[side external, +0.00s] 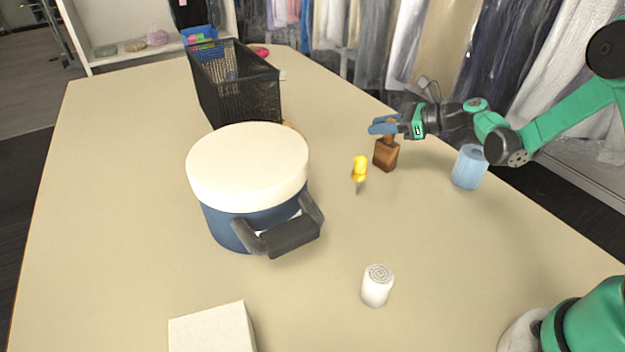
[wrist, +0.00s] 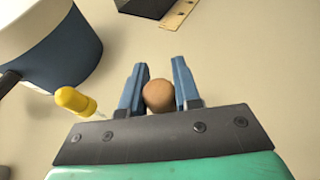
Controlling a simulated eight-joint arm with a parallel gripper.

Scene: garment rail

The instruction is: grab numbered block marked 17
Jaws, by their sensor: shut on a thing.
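My gripper (side external: 384,125) is shut on the upper part of a brown wooden piece (side external: 386,155). The piece has a wide block-like base and a narrower upper part, and stands upright at the table's right side. In the wrist view the two blue fingers of my gripper (wrist: 160,85) are on either side of its round wooden top (wrist: 159,96). The base is hidden below the top in that view. I see no number 17 on this piece or on anything else in either view.
A blue pot with a cream lid (side external: 248,165), a black mesh basket (side external: 238,88), a white cylinder (side external: 376,286) and a white box (side external: 212,330) are on the table. Garments hang behind.

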